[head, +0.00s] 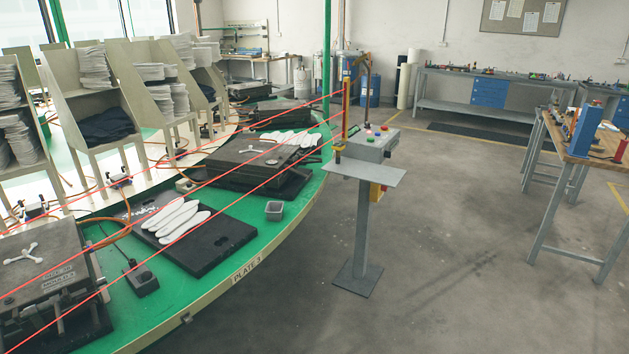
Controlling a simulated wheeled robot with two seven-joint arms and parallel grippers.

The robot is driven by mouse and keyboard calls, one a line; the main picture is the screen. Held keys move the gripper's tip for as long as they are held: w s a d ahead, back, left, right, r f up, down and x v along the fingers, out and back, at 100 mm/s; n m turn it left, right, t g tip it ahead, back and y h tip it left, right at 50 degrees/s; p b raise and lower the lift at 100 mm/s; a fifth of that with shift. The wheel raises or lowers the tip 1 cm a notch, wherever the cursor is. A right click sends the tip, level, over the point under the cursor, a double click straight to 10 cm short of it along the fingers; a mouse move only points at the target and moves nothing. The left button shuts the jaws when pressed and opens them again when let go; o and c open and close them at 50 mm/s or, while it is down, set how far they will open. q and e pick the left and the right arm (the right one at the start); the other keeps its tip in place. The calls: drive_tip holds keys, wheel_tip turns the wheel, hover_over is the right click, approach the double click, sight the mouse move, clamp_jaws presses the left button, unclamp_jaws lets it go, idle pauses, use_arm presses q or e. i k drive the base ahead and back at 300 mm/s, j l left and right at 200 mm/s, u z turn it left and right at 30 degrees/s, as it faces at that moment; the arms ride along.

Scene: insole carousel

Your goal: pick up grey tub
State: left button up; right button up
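The grey tub (274,210) is a small, open-topped square container. It sits upright on the green carousel top (243,260), close to the rim, to the right of a black board (200,258) with several white insoles (176,221) on it. The tub stands apart from the board and from the black mould (252,165) behind it. What is inside the tub is too small to tell. Neither of my grippers shows in the head view.
Red beams (190,173) run in the air above the carousel's edge. A control box (367,143) on a grey pedestal (358,240) stands just right of the tub. A wooden-topped workbench (572,148) is at the right. The grey floor (450,270) between is clear.

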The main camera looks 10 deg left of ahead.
sight(274, 210)
drive_tip(key=i+u, duration=0.35)
drive_tip(key=i, duration=0.2)
drive_tip(key=i+l+u, duration=0.2)
drive_tip(key=i+u, duration=0.15)
drive_tip(key=i, duration=0.15)
drive_tip(key=i+l+u, duration=1.5)
drive_tip(key=l+u, duration=0.15)
drive_tip(key=l, duration=0.1)
